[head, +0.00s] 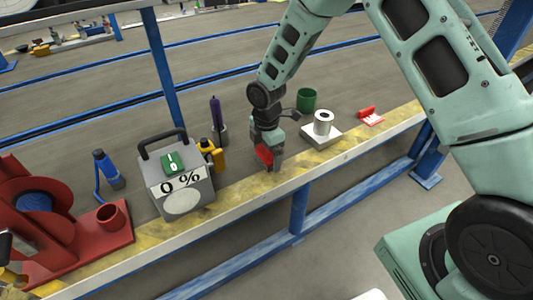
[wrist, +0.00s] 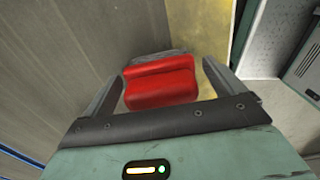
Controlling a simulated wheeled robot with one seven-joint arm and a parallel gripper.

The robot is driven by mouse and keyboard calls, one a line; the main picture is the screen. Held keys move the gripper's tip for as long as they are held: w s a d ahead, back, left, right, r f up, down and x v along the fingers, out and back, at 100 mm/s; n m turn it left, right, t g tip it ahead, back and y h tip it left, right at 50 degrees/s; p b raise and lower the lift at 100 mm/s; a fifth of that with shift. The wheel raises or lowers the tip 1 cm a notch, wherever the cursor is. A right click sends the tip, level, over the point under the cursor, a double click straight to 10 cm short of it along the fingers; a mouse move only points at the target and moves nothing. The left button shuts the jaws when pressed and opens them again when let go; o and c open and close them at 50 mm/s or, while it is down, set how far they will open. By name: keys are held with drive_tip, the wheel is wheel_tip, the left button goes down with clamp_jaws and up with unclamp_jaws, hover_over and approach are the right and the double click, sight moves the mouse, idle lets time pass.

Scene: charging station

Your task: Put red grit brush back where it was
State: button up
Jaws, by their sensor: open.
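A red brush (head: 264,156) with a rounded red body shows at my gripper in the head view, near the yellow-striped front edge of the bench. In the wrist view the red brush (wrist: 160,82) lies between my two fingers, with a grey strip along its far side. My gripper (head: 273,167) is open around it, and gaps show between the brush and the fingers in the wrist view. I cannot tell whether the brush rests on the bench. A second red piece (head: 369,116) lies on the bench to the right, on a pale base.
A grey box (head: 182,200) marked "0 %" stands left of my gripper, with a yellow tool (head: 213,154) and a purple-handled tool (head: 216,112) beside it. A metal cylinder (head: 322,123) on a white base and a green cup (head: 306,99) stand to the right.

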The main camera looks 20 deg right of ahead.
wheel_tip(320, 180, up, 11)
drive_tip(key=shift+r+p, duration=0.15)
drive_tip(key=shift+p, duration=1.1)
drive_tip(key=s+a+r+m, duration=0.3)
drive_tip(key=s+a+r, duration=0.15)
drive_tip(key=s, duration=0.35)
drive_tip(key=s+a+r+m, duration=0.3)
drive_tip(key=s+r, duration=0.3)
drive_tip(key=s, duration=0.2)
drive_tip(key=s+d+r+m, duration=0.1)
drive_tip(key=s+r+m, duration=0.2)
drive_tip(key=s, duration=1.2)
drive_tip(key=m, duration=0.3)
drive_tip(key=shift+d+m+y, duration=0.15)
drive_tip(key=shift+m+y, duration=0.15)
drive_tip(key=shift+r, duration=0.15)
wheel_tip(320, 180, up, 19)
drive_tip(key=p, duration=1.9)
drive_tip(key=shift+r+p, duration=0.2)
drive_tip(key=shift+p, duration=0.15)
